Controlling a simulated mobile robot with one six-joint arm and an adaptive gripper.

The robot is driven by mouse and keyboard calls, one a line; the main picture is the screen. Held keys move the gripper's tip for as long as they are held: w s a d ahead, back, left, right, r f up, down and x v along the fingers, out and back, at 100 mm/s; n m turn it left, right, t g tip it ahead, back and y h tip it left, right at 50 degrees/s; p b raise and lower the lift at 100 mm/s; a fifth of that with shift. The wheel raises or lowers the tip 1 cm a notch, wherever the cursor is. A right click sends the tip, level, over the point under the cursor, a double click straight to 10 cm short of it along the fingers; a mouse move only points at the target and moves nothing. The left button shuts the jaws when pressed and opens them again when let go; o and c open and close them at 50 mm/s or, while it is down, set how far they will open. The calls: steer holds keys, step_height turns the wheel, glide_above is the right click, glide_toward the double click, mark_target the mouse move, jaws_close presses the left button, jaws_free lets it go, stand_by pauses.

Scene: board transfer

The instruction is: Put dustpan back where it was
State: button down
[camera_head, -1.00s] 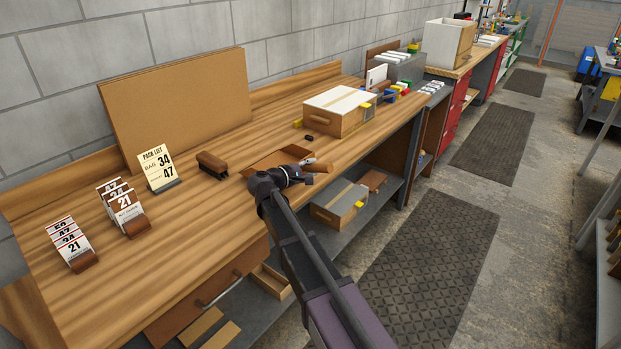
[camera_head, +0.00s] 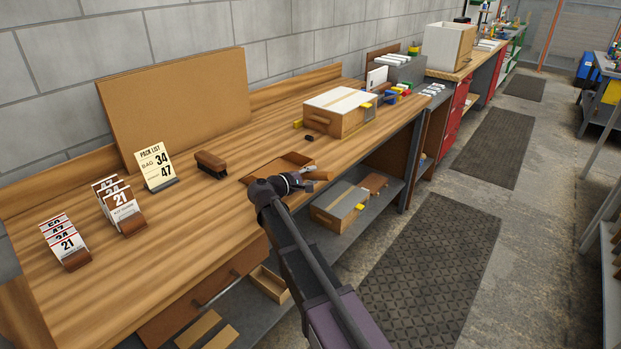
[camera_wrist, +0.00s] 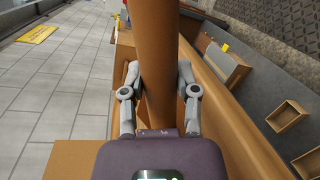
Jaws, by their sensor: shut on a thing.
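The dustpan is brown. In the head view its flat pan (camera_head: 282,167) shows at the front part of the wooden bench, behind my gripper, which hides part of it. My gripper (camera_head: 308,176) is over the bench's front edge. In the wrist view the brown handle (camera_wrist: 155,50) runs between the two grey fingers, and my gripper (camera_wrist: 157,88) is shut on it. I cannot tell whether the pan touches the bench top. A brown brush (camera_head: 211,164) lies on the bench to the left of the dustpan.
The bench top (camera_head: 190,245) is clear in front of the brush. Number-card holders (camera_head: 122,208) and a pack-list card (camera_head: 156,167) stand at the left. A wooden box (camera_head: 340,112) and small dark object (camera_head: 309,138) sit beyond the dustpan. A lower shelf (camera_head: 375,220) holds boxes.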

steer(key=shift+c, duration=1.8)
jaws_free()
steer(key=p+v, duration=0.1)
steer(key=v, duration=1.1)
steer(key=shift+p, duration=0.4)
